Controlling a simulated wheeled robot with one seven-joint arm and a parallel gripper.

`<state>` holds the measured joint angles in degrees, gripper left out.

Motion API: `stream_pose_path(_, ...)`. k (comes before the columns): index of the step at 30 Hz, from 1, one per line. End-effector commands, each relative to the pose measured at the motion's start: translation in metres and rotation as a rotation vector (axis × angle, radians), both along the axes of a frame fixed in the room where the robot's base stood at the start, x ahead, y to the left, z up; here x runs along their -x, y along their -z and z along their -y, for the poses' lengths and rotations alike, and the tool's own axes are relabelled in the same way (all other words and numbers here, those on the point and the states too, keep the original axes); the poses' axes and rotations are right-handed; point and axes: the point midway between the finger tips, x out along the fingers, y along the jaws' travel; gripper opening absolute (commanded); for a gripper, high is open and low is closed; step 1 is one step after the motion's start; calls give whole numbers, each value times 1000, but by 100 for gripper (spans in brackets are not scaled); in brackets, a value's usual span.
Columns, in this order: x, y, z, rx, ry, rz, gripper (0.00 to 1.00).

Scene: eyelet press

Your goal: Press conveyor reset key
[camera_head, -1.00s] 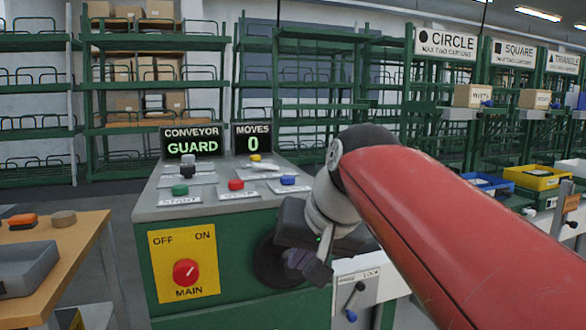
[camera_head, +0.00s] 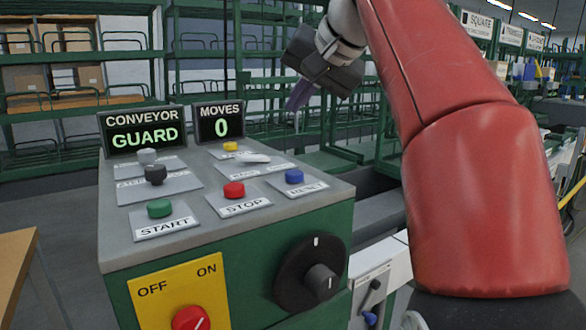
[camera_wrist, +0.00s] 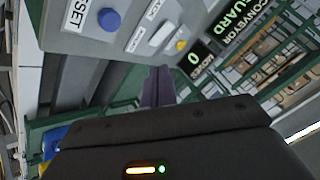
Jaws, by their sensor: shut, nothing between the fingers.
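The reset key is a round blue button (camera_head: 294,176) on a plate marked RESET, at the right of the console's sloped top. It also shows in the wrist view (camera_wrist: 109,19), at the upper left. My gripper (camera_head: 294,104) is shut and empty, with its purple fingers pointing down. It is raised above and behind the console's right side, apart from the blue button. In the wrist view the closed fingers (camera_wrist: 158,75) point toward the console edge, to the right of and below the button. The CONVEYOR display (camera_head: 142,133) reads GUARD.
Beside the blue button are a red STOP button (camera_head: 234,190) and a green START button (camera_head: 160,208). A yellow button (camera_head: 230,146) and a white lever (camera_head: 256,158) lie behind. A black knob (camera_head: 320,280) and a red MAIN switch (camera_head: 190,318) are on the front.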

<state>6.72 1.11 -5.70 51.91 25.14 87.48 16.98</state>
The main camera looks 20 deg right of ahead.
Motion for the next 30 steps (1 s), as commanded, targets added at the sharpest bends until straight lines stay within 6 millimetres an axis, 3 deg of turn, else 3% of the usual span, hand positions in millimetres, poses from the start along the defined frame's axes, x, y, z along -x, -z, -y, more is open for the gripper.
stream_pose_path(10, 0, 7, 0, -1, 0, -1, 0)
stream_pose_path(21, 0, 64, 0, 1, 0, 1, 0)
stream_pose_path(30, 0, 86, 0, 0, 0, 0, 0)
